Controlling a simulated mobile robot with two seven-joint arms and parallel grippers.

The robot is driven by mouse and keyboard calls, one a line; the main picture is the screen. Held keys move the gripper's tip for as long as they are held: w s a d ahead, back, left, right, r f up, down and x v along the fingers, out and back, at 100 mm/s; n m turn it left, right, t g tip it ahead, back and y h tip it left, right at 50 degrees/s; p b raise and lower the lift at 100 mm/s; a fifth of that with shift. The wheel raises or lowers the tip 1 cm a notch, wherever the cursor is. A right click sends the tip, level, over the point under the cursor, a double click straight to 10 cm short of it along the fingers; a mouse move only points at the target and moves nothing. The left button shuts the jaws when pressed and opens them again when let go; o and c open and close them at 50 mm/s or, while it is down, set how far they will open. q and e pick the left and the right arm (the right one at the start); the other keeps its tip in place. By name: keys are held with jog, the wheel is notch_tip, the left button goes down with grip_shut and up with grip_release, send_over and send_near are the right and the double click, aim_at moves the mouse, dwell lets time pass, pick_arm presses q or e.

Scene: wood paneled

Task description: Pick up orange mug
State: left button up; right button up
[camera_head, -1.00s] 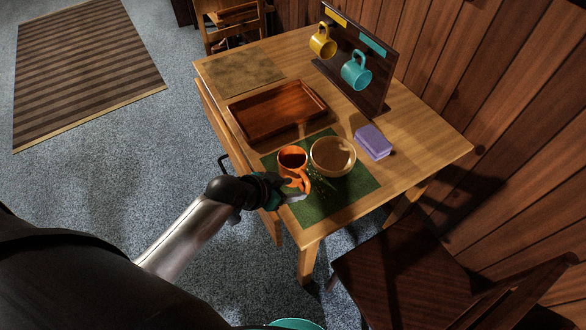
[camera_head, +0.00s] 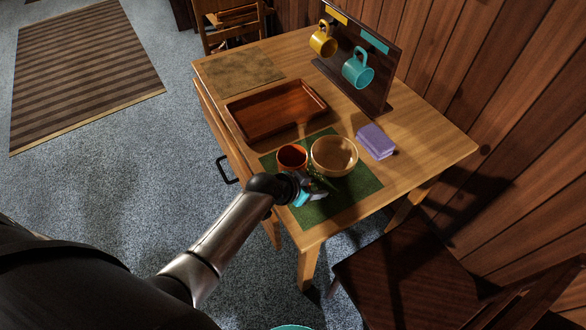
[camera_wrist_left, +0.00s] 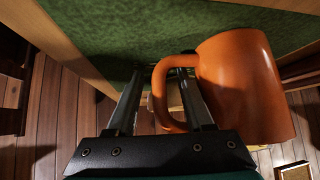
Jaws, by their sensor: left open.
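The orange mug (camera_head: 292,157) stands on the green placemat (camera_head: 350,200), left of a bowl. My left gripper (camera_head: 312,190) is at the mug's near side, low over the mat, and hides part of the mug. In the left wrist view the mug (camera_wrist_left: 245,85) is at the right, with its handle toward my fingers. My left gripper (camera_wrist_left: 158,95) is open there. The outer bar of the handle lies between the two fingers, and the right finger appears to pass through the handle's loop. Contact cannot be told. My right gripper is not in view.
A pale bowl (camera_head: 334,170) stands close beside the mug. A purple block (camera_head: 375,141) lies right of it. A wooden tray (camera_head: 240,127) lies behind. A yellow mug (camera_head: 322,42) and a teal mug (camera_head: 357,72) hang on a dark rack (camera_head: 383,85). A dark chair (camera_head: 400,270) stands at the front right.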

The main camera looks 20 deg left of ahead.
pick_arm(q)
grip_shut()
dwell(0.4)
jog(key=shift+w, duration=0.1)
dwell(1.0)
